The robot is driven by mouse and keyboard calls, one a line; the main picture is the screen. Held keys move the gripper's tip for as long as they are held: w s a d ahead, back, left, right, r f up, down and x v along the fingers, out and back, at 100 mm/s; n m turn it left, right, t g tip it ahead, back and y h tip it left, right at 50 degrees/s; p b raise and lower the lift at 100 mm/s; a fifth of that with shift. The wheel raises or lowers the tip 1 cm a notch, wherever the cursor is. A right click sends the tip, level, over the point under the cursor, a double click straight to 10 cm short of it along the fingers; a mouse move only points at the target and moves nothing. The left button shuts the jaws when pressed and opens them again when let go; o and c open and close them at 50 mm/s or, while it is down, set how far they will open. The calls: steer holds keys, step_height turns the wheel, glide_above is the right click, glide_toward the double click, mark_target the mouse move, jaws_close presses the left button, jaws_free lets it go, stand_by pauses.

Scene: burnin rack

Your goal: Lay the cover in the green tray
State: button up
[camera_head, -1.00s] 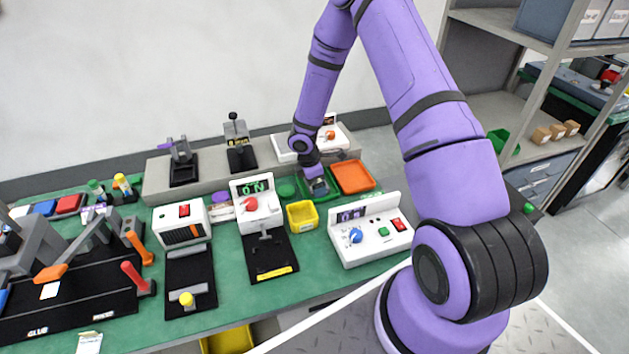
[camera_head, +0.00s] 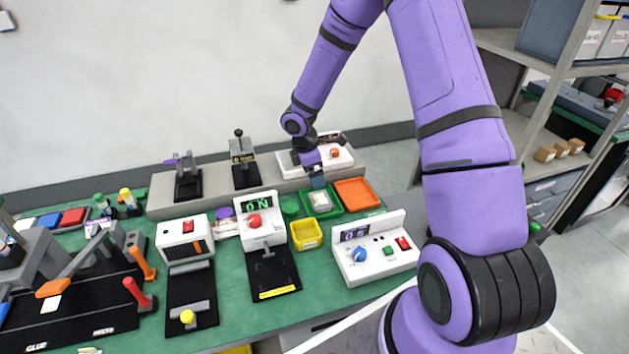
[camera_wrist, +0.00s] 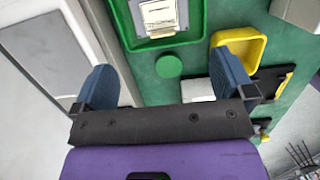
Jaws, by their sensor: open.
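The green tray (camera_head: 337,208) stands on the bench, left of the orange tray. A pale, roughly square piece, which looks like the cover (camera_head: 320,202), lies inside it. In the wrist view the cover (camera_wrist: 160,16) lies on the floor of the green tray (camera_wrist: 127,32), within its walls. My gripper (camera_head: 318,183) is just above the back of the tray, apart from the cover. In the wrist view its two blue fingers are spread wide with nothing between them, so my gripper (camera_wrist: 166,75) is open and empty.
The orange tray (camera_head: 357,194) is right beside the green tray. A yellow bin (camera_head: 306,236) and a round green disc (camera_head: 289,206) are close on the left. A white console (camera_head: 374,252) stands in front. A white device (camera_head: 338,158) sits on the ledge behind.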

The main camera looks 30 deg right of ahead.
steer(key=s+a+r+m+t+h, duration=0.1)
steer(key=s+r+m, duration=0.35)
steer(key=r, duration=0.85)
steer(key=s+r+m+t, duration=0.1)
steer(key=s+r+m, duration=0.35)
steer(key=r, duration=0.85)
steer(key=s+a+r+m+t+y, duration=0.1)
steer(key=s+r, duration=0.4)
steer(key=s, duration=0.6)
steer(key=s+a+r+m+t+y, duration=0.2)
steer(key=s+r+m, duration=0.3)
steer(key=s, duration=0.7)
steer(key=shift+a+r+m+t, duration=0.3)
steer(key=shift+a+r, duration=0.15)
steer(key=shift+a, duration=0.3)
